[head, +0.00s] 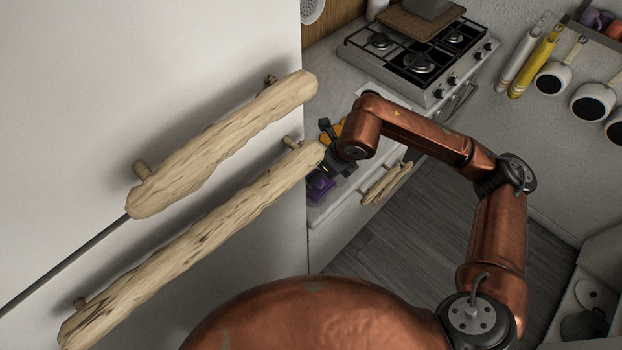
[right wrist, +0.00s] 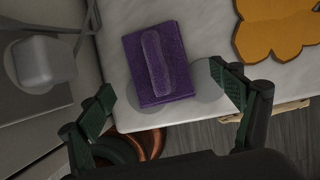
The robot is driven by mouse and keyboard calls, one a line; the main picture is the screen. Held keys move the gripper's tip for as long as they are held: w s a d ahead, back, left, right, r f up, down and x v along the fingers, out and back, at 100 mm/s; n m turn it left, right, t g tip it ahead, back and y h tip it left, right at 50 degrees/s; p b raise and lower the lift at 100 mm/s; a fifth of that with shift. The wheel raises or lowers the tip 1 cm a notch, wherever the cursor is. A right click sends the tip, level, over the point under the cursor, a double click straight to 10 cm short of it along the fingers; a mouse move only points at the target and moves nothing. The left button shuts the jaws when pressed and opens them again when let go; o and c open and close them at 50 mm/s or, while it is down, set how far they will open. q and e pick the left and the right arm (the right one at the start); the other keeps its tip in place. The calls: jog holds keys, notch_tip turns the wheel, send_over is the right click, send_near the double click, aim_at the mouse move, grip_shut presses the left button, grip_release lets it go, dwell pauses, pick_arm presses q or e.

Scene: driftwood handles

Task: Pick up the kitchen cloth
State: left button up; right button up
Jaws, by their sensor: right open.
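The kitchen cloth (right wrist: 180,62) is a folded purple rectangle lying on the pale countertop near its front edge, with a lighter purple strip on top. In the head view the purple cloth (head: 319,186) shows only in part beside the fridge handle. My right gripper (right wrist: 165,100) is open in the right wrist view, its green-padded fingers to either side of the cloth and nearer the camera, with nothing between them. In the head view the right gripper (head: 338,160) is small and partly hidden at the counter. My left gripper is not in view.
A white fridge with driftwood handles (head: 235,145) stands close to the left of my arm. An orange flower-shaped mat (right wrist: 277,25) lies right of the cloth. A grey block-like item (right wrist: 44,62) is at the left. A gas stove (head: 418,55) sits farther back.

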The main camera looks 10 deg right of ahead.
jog(key=x, duration=0.4)
jog(key=shift+s+a+f, duration=0.1)
jog(key=shift+a+f, duration=0.05)
jog(key=shift+f, duration=0.05)
jog(key=shift+c, duration=0.7)
jog(key=c, duration=1)
